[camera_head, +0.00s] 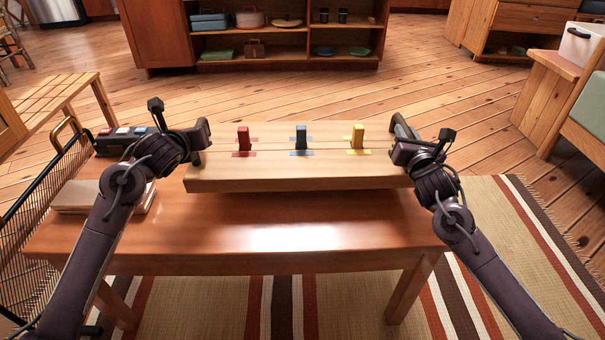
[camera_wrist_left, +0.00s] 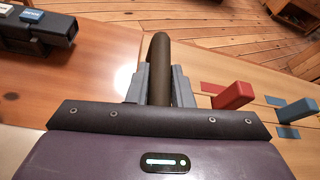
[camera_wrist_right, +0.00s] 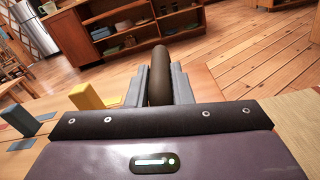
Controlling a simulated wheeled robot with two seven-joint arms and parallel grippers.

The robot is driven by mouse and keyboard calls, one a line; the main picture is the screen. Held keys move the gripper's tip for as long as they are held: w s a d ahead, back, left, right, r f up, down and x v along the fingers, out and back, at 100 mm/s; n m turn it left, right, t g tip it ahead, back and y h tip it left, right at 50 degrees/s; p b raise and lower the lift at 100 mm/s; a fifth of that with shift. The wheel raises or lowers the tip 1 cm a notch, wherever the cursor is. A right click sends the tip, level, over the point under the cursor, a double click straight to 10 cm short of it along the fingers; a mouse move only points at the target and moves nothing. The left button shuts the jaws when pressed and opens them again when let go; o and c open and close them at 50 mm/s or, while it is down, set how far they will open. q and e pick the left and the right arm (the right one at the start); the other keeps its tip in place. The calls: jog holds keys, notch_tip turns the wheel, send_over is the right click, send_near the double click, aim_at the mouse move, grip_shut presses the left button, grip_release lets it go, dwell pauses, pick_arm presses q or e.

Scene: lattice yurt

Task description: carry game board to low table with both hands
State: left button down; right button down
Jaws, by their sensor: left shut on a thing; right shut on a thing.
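The game board (camera_head: 300,177) is a pale wooden slab with dark handles at both ends. A red peg (camera_head: 243,140), a blue peg (camera_head: 301,138) and a yellow peg (camera_head: 357,137) stand on it, each on a patch of its own colour. My left gripper (camera_head: 200,140) is shut on the left handle (camera_wrist_left: 159,65). My right gripper (camera_head: 399,142) is shut on the right handle (camera_wrist_right: 160,75). The board looks level over the low reddish-brown table (camera_head: 290,236). I cannot tell whether it touches the tabletop.
A dark box with coloured buttons (camera_head: 122,138) and a stack of books (camera_head: 80,196) are on the table's left side. A black wire rack (camera_head: 38,220) stands at the left. The table's front strip is clear. A striped rug (camera_head: 510,240) lies below.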

aim_at(200, 153)
jog(key=shift+r, duration=0.1)
dwell(0.3)
